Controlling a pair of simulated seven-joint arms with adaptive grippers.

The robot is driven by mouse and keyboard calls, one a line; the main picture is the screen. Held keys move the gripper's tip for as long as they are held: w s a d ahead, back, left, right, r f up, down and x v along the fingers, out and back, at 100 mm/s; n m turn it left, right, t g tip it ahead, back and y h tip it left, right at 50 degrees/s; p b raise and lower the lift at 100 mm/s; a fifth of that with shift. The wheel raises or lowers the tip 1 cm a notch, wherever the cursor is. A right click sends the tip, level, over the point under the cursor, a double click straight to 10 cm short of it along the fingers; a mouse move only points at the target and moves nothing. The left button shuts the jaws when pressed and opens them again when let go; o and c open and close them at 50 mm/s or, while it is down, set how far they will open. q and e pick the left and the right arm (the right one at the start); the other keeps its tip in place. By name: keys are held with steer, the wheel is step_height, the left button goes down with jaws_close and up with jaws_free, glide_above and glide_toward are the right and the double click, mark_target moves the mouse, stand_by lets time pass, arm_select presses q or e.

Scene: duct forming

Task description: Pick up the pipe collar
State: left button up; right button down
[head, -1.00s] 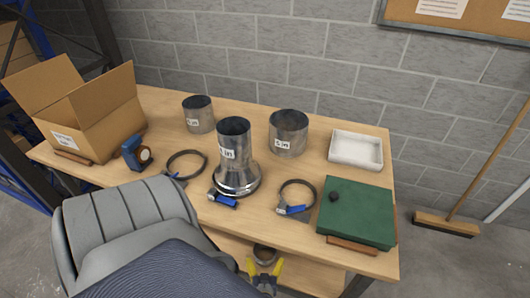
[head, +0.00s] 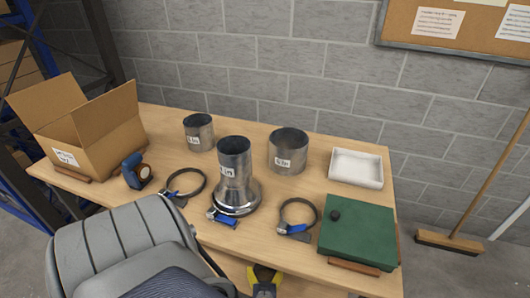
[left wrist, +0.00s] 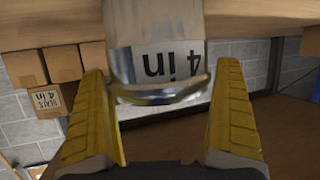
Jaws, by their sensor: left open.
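A grey metal pipe collar with a white "4 in" label (left wrist: 174,64), upside down in the picture, shows at the top centre of the left wrist view. Its rounded lip faces me and lies between the fingers of my left gripper (left wrist: 162,112). The yellow fingers stand open, one on each side, with gaps to the collar. In the head view my left gripper (head: 265,274) is at the front edge of the wooden table (head: 310,255); the collar cannot be made out there. My right gripper is not in view.
On the table stand a flared metal duct (head: 236,180), two plain duct sections (head: 199,135) (head: 288,152), two ring clamps (head: 185,184) (head: 298,215), a green case (head: 357,234), a white tray (head: 357,168), a blue tool (head: 135,172) and an open carton (head: 100,135).

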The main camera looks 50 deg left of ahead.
arm_select(q)
steer(key=c, duration=1.1)
steer(key=shift+o, duration=0.2)
